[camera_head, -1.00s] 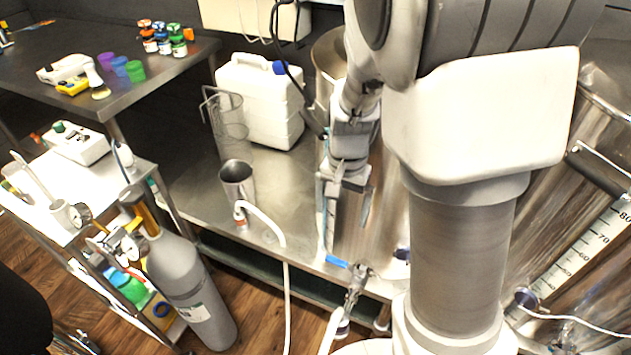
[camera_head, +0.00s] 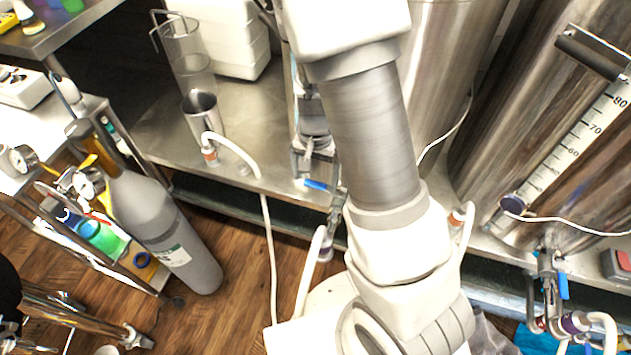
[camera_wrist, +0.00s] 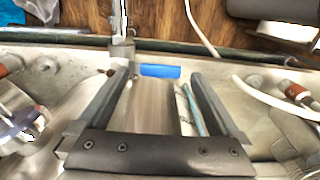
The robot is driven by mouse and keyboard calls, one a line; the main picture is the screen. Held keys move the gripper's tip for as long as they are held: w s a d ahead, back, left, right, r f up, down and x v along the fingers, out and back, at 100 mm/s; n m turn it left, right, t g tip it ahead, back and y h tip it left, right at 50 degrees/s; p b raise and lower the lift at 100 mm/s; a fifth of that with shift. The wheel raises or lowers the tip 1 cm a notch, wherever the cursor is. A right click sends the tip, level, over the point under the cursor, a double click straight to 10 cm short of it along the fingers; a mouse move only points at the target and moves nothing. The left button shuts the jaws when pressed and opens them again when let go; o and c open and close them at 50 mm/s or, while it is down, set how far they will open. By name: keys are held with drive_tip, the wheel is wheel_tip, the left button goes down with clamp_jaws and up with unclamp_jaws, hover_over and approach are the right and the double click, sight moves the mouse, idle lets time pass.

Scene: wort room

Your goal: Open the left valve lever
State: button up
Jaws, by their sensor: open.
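The left valve (camera_head: 337,205) is on the front of the steel vessel at the left. Its blue lever (camera_head: 317,185) points sideways to the left in the head view. My gripper (camera_head: 304,172) hangs point-down just above the lever, partly hidden by my arm. In the wrist view the two dark fingers are apart, and the blue lever (camera_wrist: 160,71) shows across the gap near their tips. The fingers do not visibly grip it, and I cannot tell whether they touch it.
A white hose (camera_head: 270,240) hangs from the bench edge left of the valve. A steel jug (camera_head: 203,115) stands on the bench. A grey gas cylinder (camera_head: 165,230) stands at the left. A second valve with a blue lever (camera_head: 563,285) is at the right.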

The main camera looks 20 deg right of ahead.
drive_tip(key=shift+f, duration=0.55)
clamp_jaws()
